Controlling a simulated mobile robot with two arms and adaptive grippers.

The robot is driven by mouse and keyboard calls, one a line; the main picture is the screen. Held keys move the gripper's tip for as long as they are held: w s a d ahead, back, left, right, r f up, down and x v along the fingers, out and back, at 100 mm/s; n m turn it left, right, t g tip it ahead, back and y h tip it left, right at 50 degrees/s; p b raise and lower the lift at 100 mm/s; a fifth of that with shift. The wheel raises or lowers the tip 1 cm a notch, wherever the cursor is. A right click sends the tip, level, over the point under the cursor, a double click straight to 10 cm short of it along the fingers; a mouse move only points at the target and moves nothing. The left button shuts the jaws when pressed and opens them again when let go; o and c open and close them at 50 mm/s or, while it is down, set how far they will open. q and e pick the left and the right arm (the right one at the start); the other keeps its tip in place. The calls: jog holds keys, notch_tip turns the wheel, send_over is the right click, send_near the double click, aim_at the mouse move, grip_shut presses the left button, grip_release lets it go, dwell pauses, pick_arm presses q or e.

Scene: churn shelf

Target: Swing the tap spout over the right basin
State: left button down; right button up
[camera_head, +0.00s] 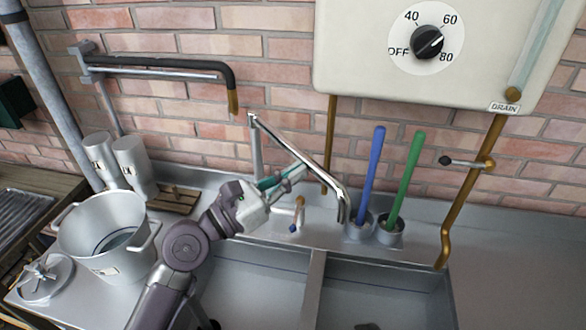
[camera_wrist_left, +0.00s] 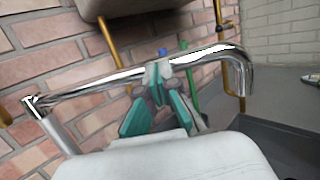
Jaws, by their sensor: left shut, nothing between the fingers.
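The chrome tap spout (camera_head: 300,157) runs from its upright riser (camera_head: 256,150) toward the front right and bends down at its end. In the head view its end appears just right of the divider (camera_head: 316,283), by the back edge of the right basin (camera_head: 375,290). The left basin (camera_head: 265,285) is left of the divider. My left gripper (camera_head: 297,174) is shut and empty, with its teal-padded fingertips close against the spout's side. In the left wrist view the fingertips (camera_wrist_left: 158,74) overlap the middle of the spout (camera_wrist_left: 95,88); contact is unclear. My right gripper is out of view.
Blue (camera_head: 370,175) and green (camera_head: 407,178) handles stand in metal pots behind the right basin. A white heater (camera_head: 350,45) hangs above. A brass drain pipe (camera_head: 467,195) is at right. A large metal bucket (camera_head: 105,235) and cups (camera_head: 130,160) stand left.

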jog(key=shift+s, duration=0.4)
pick_arm(q)
jog(key=d+p, duration=0.1)
jog(key=p, duration=0.1)
jog(key=w+d+r+n+t+y+p, duration=0.1)
jog(key=p, duration=0.2)
jog(key=shift+w+d+t, duration=0.2)
jog(key=shift+t, duration=0.1)
jog(key=shift+w+d+f+p, duration=0.2)
jog(key=shift+w+d, duration=0.25)
jog(key=shift+d, duration=0.15)
jog(key=shift+w+d+f+p, duration=0.1)
jog(key=shift+w+d+f, duration=0.1)
jog(key=shift+w+d, duration=0.3)
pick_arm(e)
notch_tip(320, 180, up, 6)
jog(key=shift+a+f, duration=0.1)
pick_arm(q)
jog(key=shift+s+d+f, duration=0.1)
jog(key=shift+s+d, duration=0.05)
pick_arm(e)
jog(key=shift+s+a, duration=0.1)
